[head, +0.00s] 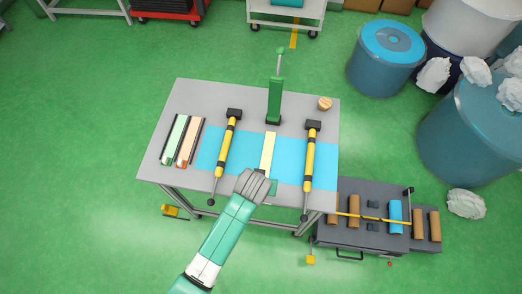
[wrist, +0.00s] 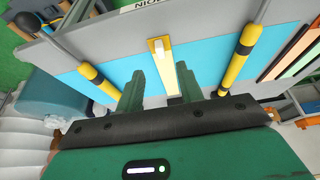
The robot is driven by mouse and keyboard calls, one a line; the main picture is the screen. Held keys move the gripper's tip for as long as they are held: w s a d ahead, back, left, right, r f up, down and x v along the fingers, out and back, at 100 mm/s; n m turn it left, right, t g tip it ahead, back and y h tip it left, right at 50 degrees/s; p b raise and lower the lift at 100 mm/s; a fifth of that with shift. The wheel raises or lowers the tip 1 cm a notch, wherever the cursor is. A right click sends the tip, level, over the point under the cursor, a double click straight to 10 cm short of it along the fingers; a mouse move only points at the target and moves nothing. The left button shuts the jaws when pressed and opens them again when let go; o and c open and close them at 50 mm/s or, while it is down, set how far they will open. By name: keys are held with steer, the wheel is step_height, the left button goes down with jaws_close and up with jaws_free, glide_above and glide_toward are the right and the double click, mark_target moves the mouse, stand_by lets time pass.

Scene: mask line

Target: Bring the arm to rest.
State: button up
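My gripper (wrist: 178,88) shows in the wrist view with its two green fingers spread apart. The fingers touch nothing that I can see. The fingers are mostly hidden there. The yellow strip (head: 268,152) lies on the blue sheet (head: 290,150) just beyond the wrist.
Two yellow-and-black bars (head: 228,142) (head: 310,155) flank the strip. A green upright lever (head: 274,100) and a wooden knob (head: 325,104) stand at the back. Green and peach strips (head: 176,136) lie left. A grey cart (head: 345,232) with rolls stands right; blue drums (head: 385,65) stand beyond.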

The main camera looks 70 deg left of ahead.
stand_by(0.3)
